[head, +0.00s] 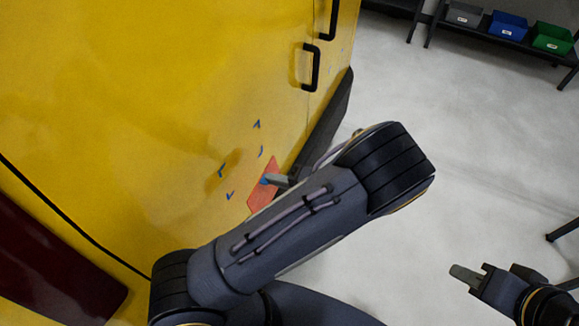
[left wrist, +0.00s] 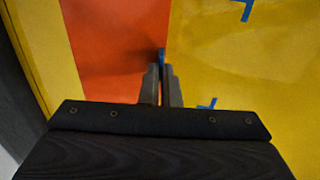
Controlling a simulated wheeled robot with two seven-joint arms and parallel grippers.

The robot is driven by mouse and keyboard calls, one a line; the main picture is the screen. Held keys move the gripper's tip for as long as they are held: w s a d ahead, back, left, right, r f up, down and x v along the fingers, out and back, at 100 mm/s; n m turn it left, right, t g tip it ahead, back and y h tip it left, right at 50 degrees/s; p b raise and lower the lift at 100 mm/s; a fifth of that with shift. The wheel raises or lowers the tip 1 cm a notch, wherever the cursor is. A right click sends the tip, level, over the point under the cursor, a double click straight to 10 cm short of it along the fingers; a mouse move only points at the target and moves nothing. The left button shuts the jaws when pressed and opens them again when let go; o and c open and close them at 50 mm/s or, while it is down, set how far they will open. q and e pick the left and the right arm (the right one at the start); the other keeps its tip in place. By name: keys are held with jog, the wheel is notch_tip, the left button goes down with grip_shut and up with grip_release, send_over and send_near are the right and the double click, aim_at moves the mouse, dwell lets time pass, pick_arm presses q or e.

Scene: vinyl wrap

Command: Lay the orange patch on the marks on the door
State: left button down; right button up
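The orange patch (head: 262,198) is in front of the yellow door (head: 150,110), just right of the blue marks (head: 222,172). My left gripper (head: 272,180) is at the patch's edge, with its fingers shut on a small blue tab there. In the left wrist view the patch (left wrist: 115,45) fills the left of the fingers (left wrist: 161,80), and blue marks (left wrist: 208,104) show on bare yellow to the right. Whether the patch touches the door is unclear. My left arm hides part of the patch in the head view. My right gripper (head: 466,274) is over the floor, away from the door.
Black handles (head: 311,67) stick out from the yellow surface above the marks. A dark edge (head: 325,120) runs along its right side. A shelf with blue (head: 508,25) and green bins (head: 552,38) stands far right. Open grey floor lies between.

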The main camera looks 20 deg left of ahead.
pick_arm(q)
jog(key=d+r+m+t+y, duration=0.1)
jog(key=d+r+y, duration=0.15)
jog(key=r, duration=0.45)
jog(key=shift+w+a+p, duration=0.15)
jog(key=shift+w+a, duration=0.05)
jog(key=shift+a, duration=0.95)
jog(key=shift+w+a+p, duration=0.1)
jog(key=shift+w+a, duration=0.15)
jog(key=shift+a, duration=0.85)
jog(key=shift+w+a+p, duration=0.15)
jog(key=shift+w+a, duration=0.05)
jog(key=shift+a, duration=0.95)
jog(key=shift+a, duration=0.55)
jog(key=c, duration=1.6)
grip_release()
jog(key=shift+a, duration=0.1)
jog(key=shift+b, duration=0.3)
